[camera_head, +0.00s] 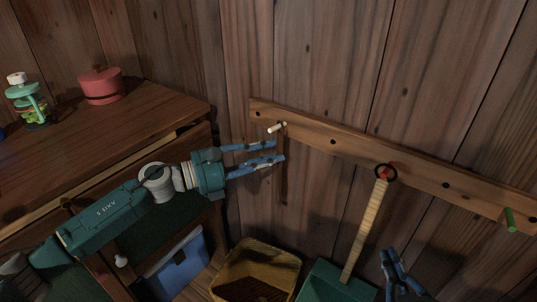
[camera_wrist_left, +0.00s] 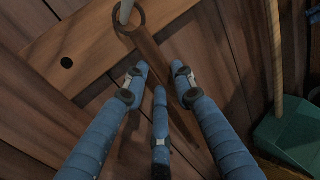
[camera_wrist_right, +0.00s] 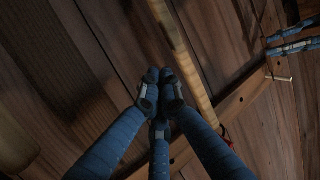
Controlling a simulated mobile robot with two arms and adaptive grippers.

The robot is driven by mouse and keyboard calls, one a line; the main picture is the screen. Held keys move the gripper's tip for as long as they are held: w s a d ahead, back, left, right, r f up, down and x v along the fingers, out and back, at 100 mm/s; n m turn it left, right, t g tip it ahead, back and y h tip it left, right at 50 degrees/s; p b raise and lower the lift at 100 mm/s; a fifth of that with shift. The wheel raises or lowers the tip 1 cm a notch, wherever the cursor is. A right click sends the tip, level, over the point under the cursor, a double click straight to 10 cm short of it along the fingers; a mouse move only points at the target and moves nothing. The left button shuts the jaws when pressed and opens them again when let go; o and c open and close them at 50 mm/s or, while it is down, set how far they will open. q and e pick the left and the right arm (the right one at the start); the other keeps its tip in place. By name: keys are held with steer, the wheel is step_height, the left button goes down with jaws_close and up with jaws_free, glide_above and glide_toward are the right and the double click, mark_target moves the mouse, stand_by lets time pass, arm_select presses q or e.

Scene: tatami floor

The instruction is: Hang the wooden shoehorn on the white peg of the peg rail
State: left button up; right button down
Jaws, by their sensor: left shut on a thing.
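The dark wooden shoehorn (camera_head: 284,185) hangs down in front of the wall below the white peg (camera_head: 276,127). In the left wrist view its ring (camera_wrist_left: 143,17) appears to be around the white peg (camera_wrist_left: 126,10), close to the rail. The shoehorn's shaft (camera_wrist_left: 150,48) runs down between the fingers of my left gripper (camera_head: 280,151), which is shut on it below the ring. The peg rail (camera_head: 335,141) slopes down to the right. My right gripper (camera_head: 391,254) is low at the right, away from the shoehorn. Its fingertips (camera_wrist_right: 160,74) are together and empty in the right wrist view.
A green dustpan (camera_head: 325,285) with a long pale handle (camera_head: 366,225) hangs by a black ring from a red peg on the rail. A green peg (camera_head: 510,220) is further right. A basket (camera_head: 258,253) stands below. A cabinet (camera_head: 140,110) with a red pot (camera_head: 100,84) is left.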

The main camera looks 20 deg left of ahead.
stand_by(0.3)
arm_select(q)
steer(key=o, duration=1.1)
steer(key=shift+a, duration=0.1)
